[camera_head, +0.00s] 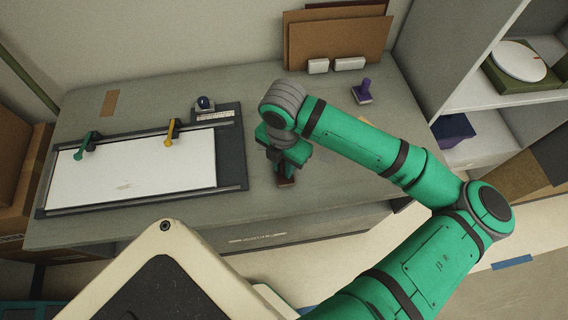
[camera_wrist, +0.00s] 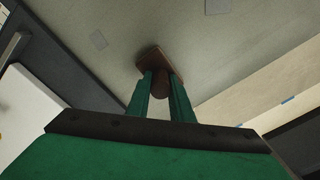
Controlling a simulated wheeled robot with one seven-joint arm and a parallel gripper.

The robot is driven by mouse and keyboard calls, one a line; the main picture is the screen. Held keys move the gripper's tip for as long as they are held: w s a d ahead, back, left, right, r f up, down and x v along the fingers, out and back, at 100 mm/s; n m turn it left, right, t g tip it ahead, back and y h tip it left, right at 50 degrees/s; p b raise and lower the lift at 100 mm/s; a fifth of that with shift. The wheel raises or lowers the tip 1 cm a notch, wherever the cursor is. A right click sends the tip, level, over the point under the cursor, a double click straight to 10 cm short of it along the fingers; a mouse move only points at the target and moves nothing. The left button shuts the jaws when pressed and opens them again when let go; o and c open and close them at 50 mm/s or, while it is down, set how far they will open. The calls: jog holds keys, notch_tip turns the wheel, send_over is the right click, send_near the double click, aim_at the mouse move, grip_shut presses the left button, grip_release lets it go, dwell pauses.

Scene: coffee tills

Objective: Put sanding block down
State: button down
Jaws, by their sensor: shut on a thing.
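My gripper (camera_head: 286,169) is low over the grey table (camera_head: 270,207), between the drawing board and the table's right part. It is shut on the sanding block (camera_head: 286,183), a small brown block at the fingertips. In the wrist view the block (camera_wrist: 153,61) shows as a brown plate with a rounded brown grip between the two green fingers (camera_wrist: 160,85). The block is at or just above the table top; I cannot tell whether it touches. My fingers hide part of it.
A dark board (camera_head: 232,150) with a white sheet (camera_head: 137,167), a green clamp and a yellow clamp lies to the left. Bare table lies right of my gripper.

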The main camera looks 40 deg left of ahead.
aim_at(283, 163)
jog(key=shift+s, duration=0.1)
jog(key=shift+f, duration=0.1)
jog(key=c, duration=1.6)
grip_release()
jog(key=shift+o, duration=0.2)
notch_tip(283, 163, up, 12)
jog(key=shift+r, duration=0.15)
